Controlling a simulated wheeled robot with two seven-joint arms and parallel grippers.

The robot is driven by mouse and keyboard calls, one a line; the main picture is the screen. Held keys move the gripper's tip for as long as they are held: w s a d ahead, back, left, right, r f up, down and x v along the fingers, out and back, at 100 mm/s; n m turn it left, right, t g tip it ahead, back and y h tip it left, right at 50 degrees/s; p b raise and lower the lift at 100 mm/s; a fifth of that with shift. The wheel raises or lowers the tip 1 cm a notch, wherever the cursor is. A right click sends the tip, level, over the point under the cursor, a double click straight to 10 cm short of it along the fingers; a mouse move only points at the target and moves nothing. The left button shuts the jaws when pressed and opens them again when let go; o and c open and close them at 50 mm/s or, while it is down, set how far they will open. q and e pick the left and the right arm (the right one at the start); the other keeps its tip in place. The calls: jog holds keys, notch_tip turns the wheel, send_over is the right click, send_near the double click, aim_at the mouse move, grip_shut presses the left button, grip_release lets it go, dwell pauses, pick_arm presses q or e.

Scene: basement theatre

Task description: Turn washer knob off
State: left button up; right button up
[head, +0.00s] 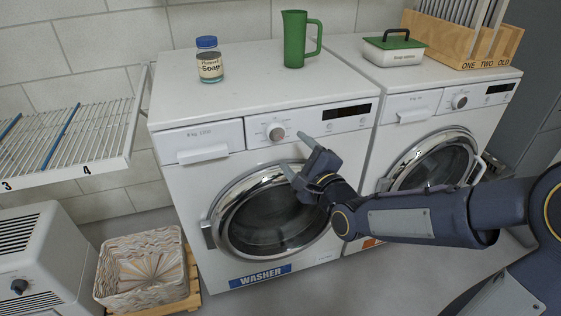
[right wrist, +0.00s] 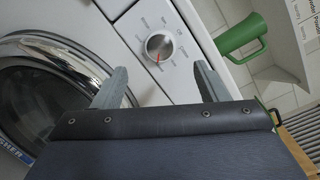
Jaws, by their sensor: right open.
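The washer (head: 181,196) is the left white machine, with a blue WASHER label under its round door. Its silver knob (head: 275,132) sits on the front panel left of the dark display. In the right wrist view the knob (right wrist: 159,47) shows a red mark at its lower left, with printed settings around it. My right gripper (head: 293,155) is in front of the washer, just below and right of the knob. Its two fingers are apart and empty; in the right wrist view (right wrist: 160,80) the knob appears between and beyond the fingertips, not touched. My left gripper is not in view.
A second white machine (head: 502,100) stands close on the right. A soap jar (head: 209,62), a green jug (head: 294,42), a lidded box (head: 394,52) and a wooden rack (head: 480,50) stand on top. A wire shelf (head: 70,140) and a basket (head: 140,275) are at left.

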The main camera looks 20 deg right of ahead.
aim_at(276, 134)
jog(key=x, duration=0.8)
jog(key=shift+r+b, duration=0.1)
jog(key=shift+b, duration=0.25)
jog(key=c, duration=1)
